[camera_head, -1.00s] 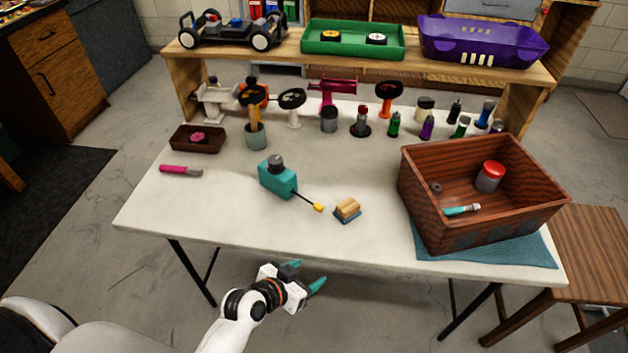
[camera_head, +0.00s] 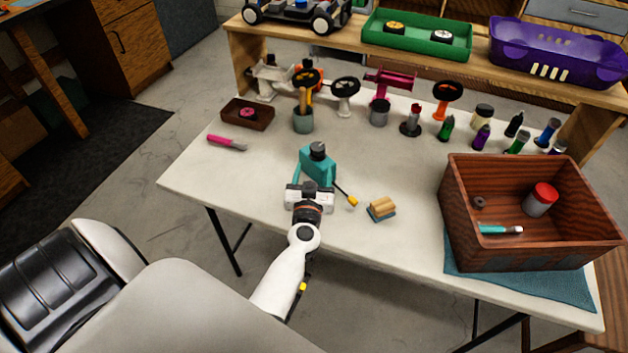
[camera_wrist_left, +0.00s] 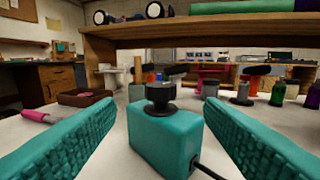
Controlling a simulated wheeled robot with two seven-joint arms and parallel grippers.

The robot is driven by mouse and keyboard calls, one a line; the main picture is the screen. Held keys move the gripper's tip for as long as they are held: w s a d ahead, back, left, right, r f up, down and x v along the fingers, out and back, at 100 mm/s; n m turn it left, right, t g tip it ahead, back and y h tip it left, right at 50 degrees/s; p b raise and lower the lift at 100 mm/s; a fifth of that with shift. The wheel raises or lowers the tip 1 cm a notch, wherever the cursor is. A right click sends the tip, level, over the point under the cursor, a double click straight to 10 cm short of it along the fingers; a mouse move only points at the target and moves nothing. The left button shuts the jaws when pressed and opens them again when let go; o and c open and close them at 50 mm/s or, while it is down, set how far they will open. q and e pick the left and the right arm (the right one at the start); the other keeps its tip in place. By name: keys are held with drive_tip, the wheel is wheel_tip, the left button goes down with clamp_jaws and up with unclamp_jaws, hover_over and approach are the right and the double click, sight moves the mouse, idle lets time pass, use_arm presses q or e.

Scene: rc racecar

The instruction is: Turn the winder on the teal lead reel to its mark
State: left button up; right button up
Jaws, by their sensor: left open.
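The teal lead reel (camera_head: 318,168) stands on the white table, with a dark winder knob (camera_head: 318,149) on its top and a dark lead ending in a yellow plug (camera_head: 352,201). In the left wrist view the reel (camera_wrist_left: 166,138) and its black winder (camera_wrist_left: 160,97) are straight ahead. My left gripper (camera_head: 311,187) is at the near side of the reel. Its two teal fingers (camera_wrist_left: 161,150) are open and apart, one to each side of the reel, with nothing held. I cannot make out the mark. My right gripper is not in view.
A yellow-tan block (camera_head: 382,207) lies right of the plug. A brown wooden crate (camera_head: 447,215) stands on the right. A pink-handled tool (camera_head: 226,142) lies left, and a green cup (camera_head: 303,124) with tools stands behind the reel. A shelf (camera_head: 400,56) spans the back.

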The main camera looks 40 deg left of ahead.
sight(317, 154)
use_arm(q)
drive_tip(key=b+x, duration=0.1)
drive_tip(key=x, duration=0.8)
drive_tip(key=shift+w, duration=0.15)
drive_tip(key=c, duration=1.1)
